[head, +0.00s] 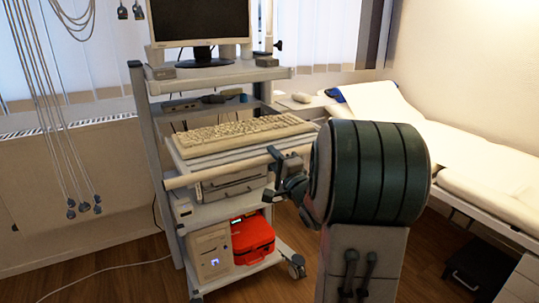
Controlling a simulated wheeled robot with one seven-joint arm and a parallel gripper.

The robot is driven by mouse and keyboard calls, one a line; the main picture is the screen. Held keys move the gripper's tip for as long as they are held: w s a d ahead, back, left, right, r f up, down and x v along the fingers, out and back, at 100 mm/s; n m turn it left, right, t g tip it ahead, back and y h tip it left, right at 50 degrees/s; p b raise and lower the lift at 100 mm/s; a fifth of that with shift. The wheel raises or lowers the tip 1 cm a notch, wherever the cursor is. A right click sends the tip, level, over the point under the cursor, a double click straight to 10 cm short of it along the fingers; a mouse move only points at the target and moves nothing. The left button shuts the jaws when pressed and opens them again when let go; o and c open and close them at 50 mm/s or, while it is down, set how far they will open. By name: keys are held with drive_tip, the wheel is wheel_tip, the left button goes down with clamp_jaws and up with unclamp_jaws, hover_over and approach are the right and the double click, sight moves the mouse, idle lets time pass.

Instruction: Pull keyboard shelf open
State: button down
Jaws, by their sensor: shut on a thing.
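The keyboard shelf (190,150) is a light tray on a wheeled cart, below the monitor shelf, and it carries a beige keyboard (243,133). A round pale bar (212,172) runs along its front edge. My gripper (275,163) is at the right part of this bar, shut on it, with the dark fingers at the bar. My arm's large dark green and grey link stands to the right and hides part of the cart's right side.
A monitor (200,22) stands on the cart's top shelf. A white computer (210,252) and a red case (252,238) sit on the bottom shelf. Cables (62,110) hang at the left. A bed (455,150) stands at the right. Wooden floor shows at front left.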

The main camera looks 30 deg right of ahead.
drive_tip(key=shift+s, duration=0.8)
drive_tip(key=c, duration=1.3)
unclamp_jaws()
drive_tip(key=shift+o, duration=0.2)
drive_tip(key=s+f+b, duration=0.2)
drive_tip(key=s, duration=1.1)
drive_tip(key=shift+s+d+f+b, duration=0.2)
drive_tip(key=shift+s+f+b, duration=0.05)
drive_tip(key=shift+f+b, duration=0.15)
